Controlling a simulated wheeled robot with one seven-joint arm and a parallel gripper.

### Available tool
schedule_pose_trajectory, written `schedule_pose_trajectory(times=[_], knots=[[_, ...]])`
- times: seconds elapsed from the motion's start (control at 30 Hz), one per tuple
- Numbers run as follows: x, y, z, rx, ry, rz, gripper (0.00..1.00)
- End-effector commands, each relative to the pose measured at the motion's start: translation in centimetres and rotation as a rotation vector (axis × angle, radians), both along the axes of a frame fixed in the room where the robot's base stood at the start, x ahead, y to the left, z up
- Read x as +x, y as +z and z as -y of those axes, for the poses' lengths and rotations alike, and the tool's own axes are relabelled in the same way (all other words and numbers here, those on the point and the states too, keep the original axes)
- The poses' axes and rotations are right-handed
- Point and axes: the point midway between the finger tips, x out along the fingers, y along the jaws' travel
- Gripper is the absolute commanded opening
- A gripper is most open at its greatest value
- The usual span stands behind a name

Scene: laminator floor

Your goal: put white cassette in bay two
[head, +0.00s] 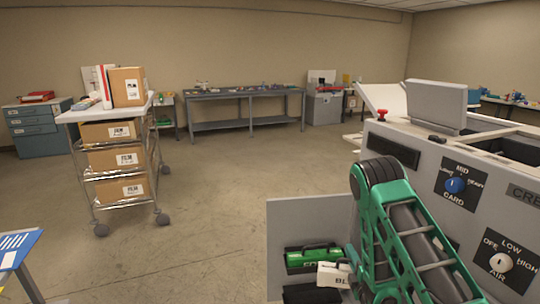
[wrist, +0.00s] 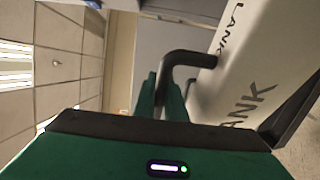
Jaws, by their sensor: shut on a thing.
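The white cassette (head: 332,276), with dark lettering and a black handle, is at the lower middle of the head view, just below and right of a green cassette (head: 306,259). It fills the right of the wrist view (wrist: 235,75), where the lettering ends in "LANK". My gripper (wrist: 163,98) is shut on its black handle (wrist: 185,60). In the head view my green arm hides the gripper and the cassette's right end. A dark bay opening (head: 308,294) lies below the green cassette. I cannot tell whether the white cassette is inside or in front of it.
A grey panel (head: 300,222) stands around the bays. The laminator (head: 415,140) with a blue dial (head: 456,186) and a white dial (head: 500,262) is close at right. A cart (head: 100,210) with boxes is at left. The floor between is clear.

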Motion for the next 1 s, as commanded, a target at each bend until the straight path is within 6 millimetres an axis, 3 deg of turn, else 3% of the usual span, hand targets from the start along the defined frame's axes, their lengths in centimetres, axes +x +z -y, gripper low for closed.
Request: schedule_pose_trajectory(times=[0.03,0.2,0.83,1.0], knots=[[-0.3,1.3,0.3,0.001,-0.012,0.003,0.0],[-1.2,3.7,1.0,0.005,-0.038,-0.001,0.0],[-1.3,4.8,1.1,0.009,-0.046,-0.002,0.0],[0.5,7.3,0.1,0.01,-0.03,0.005,0.0]])
